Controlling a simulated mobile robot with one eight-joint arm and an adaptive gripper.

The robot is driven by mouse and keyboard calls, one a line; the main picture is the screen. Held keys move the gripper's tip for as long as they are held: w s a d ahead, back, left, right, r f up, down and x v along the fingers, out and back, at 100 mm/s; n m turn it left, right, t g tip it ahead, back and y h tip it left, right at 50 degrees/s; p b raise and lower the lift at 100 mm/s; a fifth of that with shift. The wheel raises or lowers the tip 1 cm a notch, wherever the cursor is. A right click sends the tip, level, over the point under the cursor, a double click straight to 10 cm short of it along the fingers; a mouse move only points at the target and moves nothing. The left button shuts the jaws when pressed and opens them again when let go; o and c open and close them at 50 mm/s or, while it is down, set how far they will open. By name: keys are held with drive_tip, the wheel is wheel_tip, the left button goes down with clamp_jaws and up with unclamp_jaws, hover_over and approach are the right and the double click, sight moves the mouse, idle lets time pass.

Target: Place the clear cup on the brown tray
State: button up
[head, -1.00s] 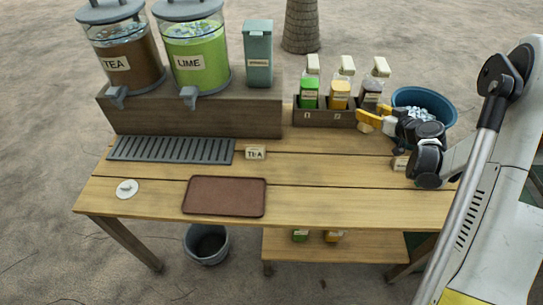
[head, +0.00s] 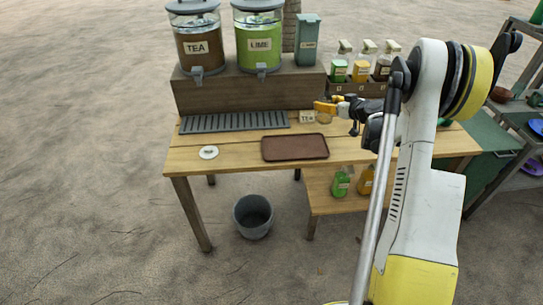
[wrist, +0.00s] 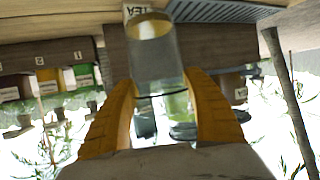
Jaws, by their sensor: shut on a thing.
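The clear cup (wrist: 156,58) is a see-through cylinder in the wrist view, between the yellow fingers of my gripper (wrist: 160,82), which is shut on it. In the head view my gripper (head: 326,106) is over the back part of the table, and the cup (head: 324,118) shows faintly at its fingertips. The brown tray (head: 295,148) lies flat and empty on the table, in front of and a little left of my gripper.
Behind are the tea dispenser (head: 197,50) and lime dispenser (head: 259,45) on a wooden riser (head: 250,92). A bottle caddy (head: 345,87) is right. A white disc (head: 208,152) lies left of the tray.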

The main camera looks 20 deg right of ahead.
drive_tip(key=shift+w+a+f+b, duration=0.25)
drive_tip(key=shift+a+f+b, duration=0.9)
drive_tip(key=shift+a+f, duration=0.7)
drive_tip(key=shift+w+a+f+b, duration=0.25)
drive_tip(key=shift+a+f+b, duration=0.85)
drive_tip(key=shift+a+f, duration=0.75)
drive_tip(key=shift+w+a+f+b, duration=0.25)
drive_tip(key=shift+a+f+b, duration=0.9)
drive_tip(key=shift+a+f, duration=0.7)
drive_tip(key=shift+f, duration=0.1)
drive_tip(key=o, duration=1.3)
